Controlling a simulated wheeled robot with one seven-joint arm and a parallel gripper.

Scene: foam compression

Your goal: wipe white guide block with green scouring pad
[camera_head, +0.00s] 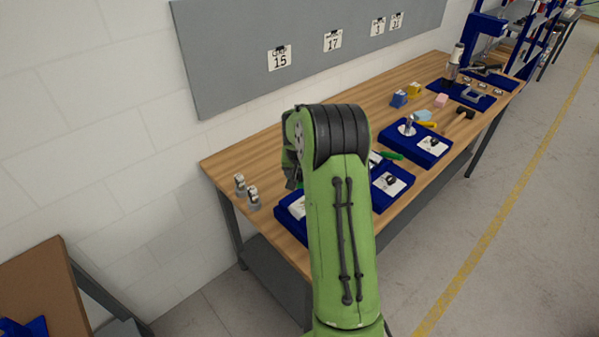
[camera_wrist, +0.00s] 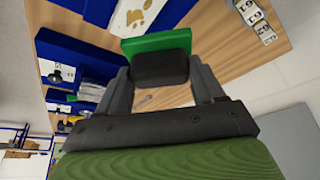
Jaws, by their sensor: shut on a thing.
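My gripper (camera_wrist: 160,72) is shut on the green scouring pad (camera_wrist: 157,42), a bright green slab held across the fingertips. Just beyond the pad in the wrist view is the white guide block (camera_wrist: 128,14), with tan smudges on its face and a blue tray around it. The picture edge and the pad hide part of the block; I cannot tell whether the pad touches it. In the head view a white piece (camera_head: 297,207), likely this block, shows in the near blue tray, left of my arm.
Other blue trays (camera_head: 429,153) with white plates and small parts run along the bench. A grey board (camera_head: 230,70) hangs on the wall behind.

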